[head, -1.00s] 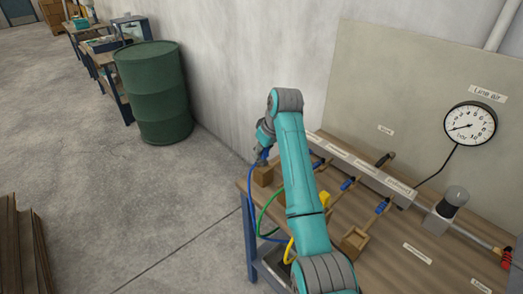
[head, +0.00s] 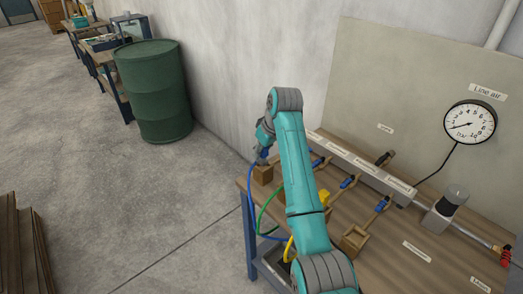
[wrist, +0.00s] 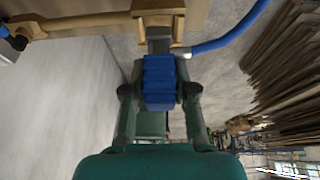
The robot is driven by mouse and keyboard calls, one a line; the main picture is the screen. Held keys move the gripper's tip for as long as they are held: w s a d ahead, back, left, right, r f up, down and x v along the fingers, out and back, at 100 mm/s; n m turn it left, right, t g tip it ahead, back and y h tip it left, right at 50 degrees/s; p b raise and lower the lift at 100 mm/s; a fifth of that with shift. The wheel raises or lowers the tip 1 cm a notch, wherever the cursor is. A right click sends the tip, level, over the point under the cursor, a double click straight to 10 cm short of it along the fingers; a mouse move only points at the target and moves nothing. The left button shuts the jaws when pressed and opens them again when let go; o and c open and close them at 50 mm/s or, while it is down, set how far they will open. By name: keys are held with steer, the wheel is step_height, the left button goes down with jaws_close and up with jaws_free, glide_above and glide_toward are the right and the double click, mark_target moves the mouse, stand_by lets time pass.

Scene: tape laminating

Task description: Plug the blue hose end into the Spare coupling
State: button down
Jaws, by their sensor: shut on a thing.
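My gripper (head: 263,154) is at the far left corner of the workbench, above a small wooden block (head: 262,175). It is shut on the blue hose end (wrist: 160,82), which fills the space between the fingers in the wrist view. The end's grey tip points at the tan wood; I cannot tell whether it sits in it or just above it. The blue hose (head: 249,198) loops down off the bench. A manifold (head: 365,173) with several labels and blue-handled valves runs along the back. The labels are too small to read, so I cannot tell which coupling is Spare.
A yellow connector (head: 323,198) and an open wooden holder (head: 354,241) are on the bench (head: 385,262). Green (head: 264,212) and yellow hoses hang at its left edge. A gauge (head: 469,123) is on the back panel. A green drum (head: 153,91) stands on the floor at left.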

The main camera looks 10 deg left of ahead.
steer(key=shift+f, duration=0.85)
stand_by(0.7)
steer(key=shift+c, duration=1.8)
jaws_free()
steer(key=shift+r, duration=0.1)
steer(key=shift+r, duration=3.45)
